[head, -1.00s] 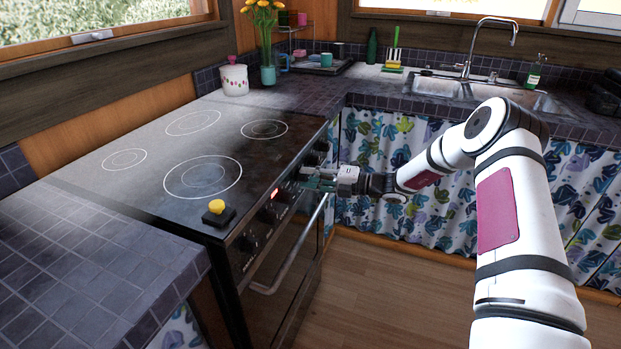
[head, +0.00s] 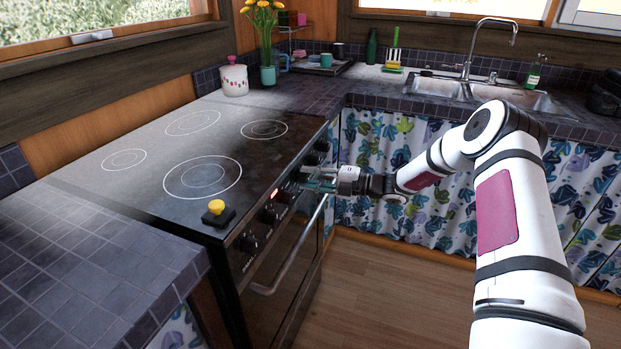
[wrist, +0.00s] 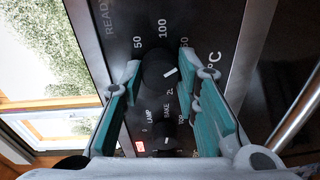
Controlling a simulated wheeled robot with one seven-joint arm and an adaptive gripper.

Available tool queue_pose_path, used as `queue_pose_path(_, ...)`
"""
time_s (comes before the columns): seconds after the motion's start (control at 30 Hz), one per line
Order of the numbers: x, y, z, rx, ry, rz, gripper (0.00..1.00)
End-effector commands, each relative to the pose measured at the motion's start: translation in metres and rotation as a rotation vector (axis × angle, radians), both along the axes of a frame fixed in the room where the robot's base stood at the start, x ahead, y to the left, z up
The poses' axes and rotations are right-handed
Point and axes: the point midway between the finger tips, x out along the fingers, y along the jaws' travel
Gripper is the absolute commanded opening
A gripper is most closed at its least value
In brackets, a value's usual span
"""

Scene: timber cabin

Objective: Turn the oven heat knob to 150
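The oven heat knob (wrist: 158,68) is dark and round with a white pointer mark on its right side in the wrist view. The printed scale beside it shows 50, 100, a partly covered number ending in 50, and °C. My gripper (wrist: 160,64) has its teal fingers on either side of this knob, with the tips close to its edges. Whether they press on it I cannot tell. In the head view my gripper (head: 312,182) is at the oven's front panel and hides the knob.
More knobs (head: 249,243) line the stove front, near a small red display (head: 275,194). The oven handle (head: 290,255) runs just below the panel. A black block with a yellow top (head: 216,210) sits on the hob's front edge. The floor before the oven is clear.

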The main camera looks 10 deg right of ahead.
Motion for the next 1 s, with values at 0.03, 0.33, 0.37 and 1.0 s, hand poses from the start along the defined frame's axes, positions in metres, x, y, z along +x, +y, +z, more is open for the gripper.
queue_pose_path(0.03,0.000,-0.001,-0.001,-0.002,0.002,-0.001,0.40)
queue_pose_path(0.33,0.000,0.000,0.000,-0.001,0.001,-0.001,0.49)
queue_pose_path(0.37,0.000,-0.001,0.000,-0.001,0.001,-0.001,0.49)
queue_pose_path(1.0,-0.052,-0.085,0.004,-0.002,0.001,-0.003,0.49)
